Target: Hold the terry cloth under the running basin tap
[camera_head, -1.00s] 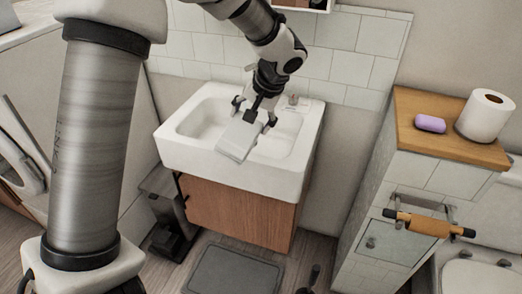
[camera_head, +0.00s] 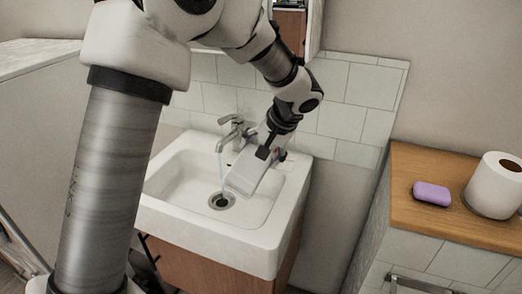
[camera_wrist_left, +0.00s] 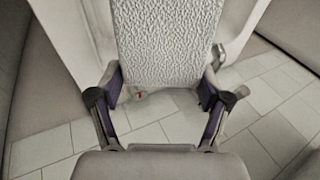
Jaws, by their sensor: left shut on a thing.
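The pale, flat terry cloth (camera_head: 246,177) hangs tilted over the right part of the white basin (camera_head: 168,196). My left gripper (camera_head: 270,152) is shut on its upper end. In the left wrist view, the bumpy cloth (camera_wrist_left: 167,40) extends away from between the fingers of my left gripper (camera_wrist_left: 160,88). The metal tap (camera_head: 232,133) stands at the basin's back, and a thin water stream (camera_head: 220,170) falls from it towards the drain (camera_head: 221,201). The cloth's lower left edge is close beside the stream; I cannot tell whether they touch. My right gripper is out of view.
A wooden-topped cabinet (camera_head: 420,218) stands at the right, bearing a purple soap bar (camera_head: 432,193) and a toilet roll (camera_head: 494,186). The tiled wall (camera_head: 345,105) is close behind the basin. The basin's left part is clear.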

